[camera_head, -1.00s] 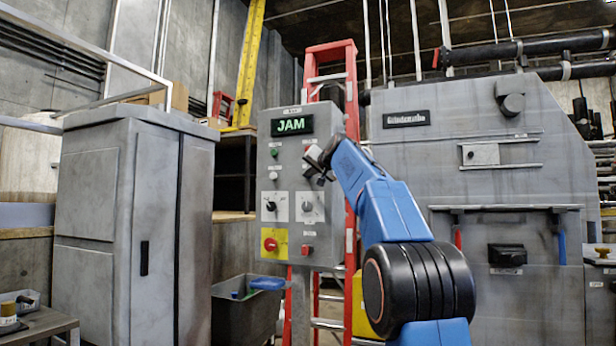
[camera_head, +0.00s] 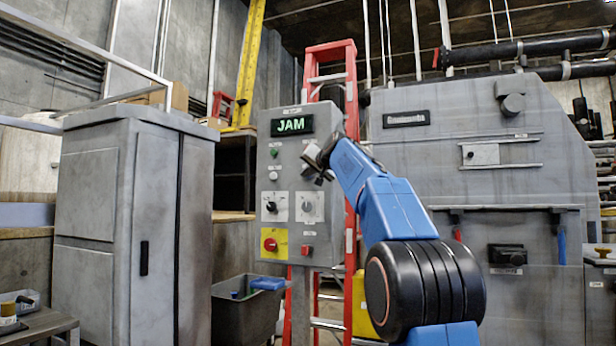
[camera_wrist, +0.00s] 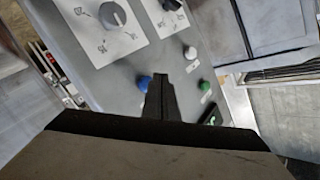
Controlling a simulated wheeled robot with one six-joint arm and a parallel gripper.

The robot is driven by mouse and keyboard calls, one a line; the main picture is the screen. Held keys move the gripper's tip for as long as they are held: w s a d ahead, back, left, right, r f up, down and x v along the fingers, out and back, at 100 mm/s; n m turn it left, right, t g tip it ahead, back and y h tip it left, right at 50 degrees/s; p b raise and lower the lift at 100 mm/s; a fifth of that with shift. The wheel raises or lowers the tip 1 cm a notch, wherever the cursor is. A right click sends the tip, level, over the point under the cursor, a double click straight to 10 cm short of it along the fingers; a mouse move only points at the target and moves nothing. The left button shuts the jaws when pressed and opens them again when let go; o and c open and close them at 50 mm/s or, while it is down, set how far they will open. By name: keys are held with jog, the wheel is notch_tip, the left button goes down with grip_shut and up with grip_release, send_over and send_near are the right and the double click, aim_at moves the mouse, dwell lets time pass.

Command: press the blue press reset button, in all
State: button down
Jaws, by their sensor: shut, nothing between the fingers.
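The blue reset button (camera_wrist: 144,83) shows in the wrist view on the grey control panel (camera_head: 289,270), just left of my fingertips. In the head view the button is hidden behind my gripper (camera_head: 317,164). My gripper's dark fingers (camera_wrist: 160,78) are shut and empty, with their tips close to the panel beside the button. I cannot tell whether they touch it. The panel's display (camera_head: 292,125) reads JAM in green.
The panel also carries a green button (camera_wrist: 204,86), a white button (camera_wrist: 190,53), two selector knobs (camera_wrist: 112,15), a red emergency stop (camera_head: 270,244) and a red button (camera_head: 307,249). A red ladder (camera_head: 331,52) stands behind; a grey compactor (camera_head: 455,185) stands right.

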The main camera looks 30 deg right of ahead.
jog(key=s+a, duration=0.1)
jog(key=a, duration=0.1)
jog(key=s+a, duration=0.2)
dwell(0.5)
dwell(0.7)
jog(key=s+a+f+n+g+y, duration=0.1)
jog(key=s+a+f+g, duration=0.1)
jog(key=s+a+f, duration=0.45)
jog(key=s+a+f+n+g, duration=0.2)
jog(key=s+a+f, duration=0.2)
jog(key=s+f, duration=0.6)
jog(key=s+a+f+n+g+y, duration=0.15)
jog(key=s+a+f, duration=0.35)
jog(key=f, duration=0.6)
jog(key=s+a+f+n+g, duration=0.2)
jog(key=s+a+f+g, duration=0.1)
jog(key=s+f, duration=1.1)
jog(key=s+a+f+n+g, duration=0.2)
jog(key=s+f+g, duration=0.1)
jog(key=s+f, duration=1.2)
notch_tip(320, 180, down, 5)
jog(key=shift+a+f, duration=0.1)
jog(key=shift+a, duration=0.3)
